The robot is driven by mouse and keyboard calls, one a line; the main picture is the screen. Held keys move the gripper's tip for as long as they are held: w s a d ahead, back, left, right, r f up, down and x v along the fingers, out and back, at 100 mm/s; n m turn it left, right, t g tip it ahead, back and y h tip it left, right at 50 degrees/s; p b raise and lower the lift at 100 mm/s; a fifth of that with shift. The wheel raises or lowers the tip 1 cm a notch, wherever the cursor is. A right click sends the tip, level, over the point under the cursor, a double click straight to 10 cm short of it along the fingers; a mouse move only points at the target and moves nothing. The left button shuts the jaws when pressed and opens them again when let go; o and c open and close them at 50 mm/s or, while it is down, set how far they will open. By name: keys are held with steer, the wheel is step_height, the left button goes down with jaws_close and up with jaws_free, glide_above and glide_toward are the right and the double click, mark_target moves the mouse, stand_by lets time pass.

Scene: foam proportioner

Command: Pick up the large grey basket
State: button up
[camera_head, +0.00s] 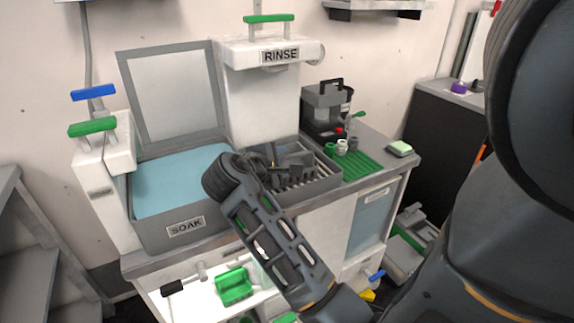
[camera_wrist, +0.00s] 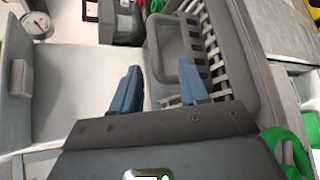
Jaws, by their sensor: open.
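The grey basket (camera_wrist: 168,40) sits in the slatted drain tray (camera_wrist: 240,50), against the tray's left wall in the wrist view. Its open top and slotted side show. In the head view the basket (camera_head: 295,164) is partly hidden behind my wrist. My gripper (camera_wrist: 160,88) is open, with two blue-grey fingers apart and nothing held between them. The fingertips overlap the near end of the basket in the wrist view, the right one over its near rim area. I cannot tell whether either finger touches it.
The SOAK tub (camera_head: 170,238) with blue liquid and a raised lid stands left of the tray. The RINSE unit (camera_head: 262,105) rises behind. A dark device (camera_head: 325,108), a green mat (camera_head: 358,165) and small jars are at the right. A green object (camera_head: 234,287) lies below the counter.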

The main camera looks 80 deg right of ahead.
mark_target(287, 159)
steer(key=shift+w+p+x, duration=0.2)
steer(key=shift+p+x, duration=0.1)
steer(key=shift+x, duration=2)
steer(key=shift+d, duration=0.1)
jaws_close()
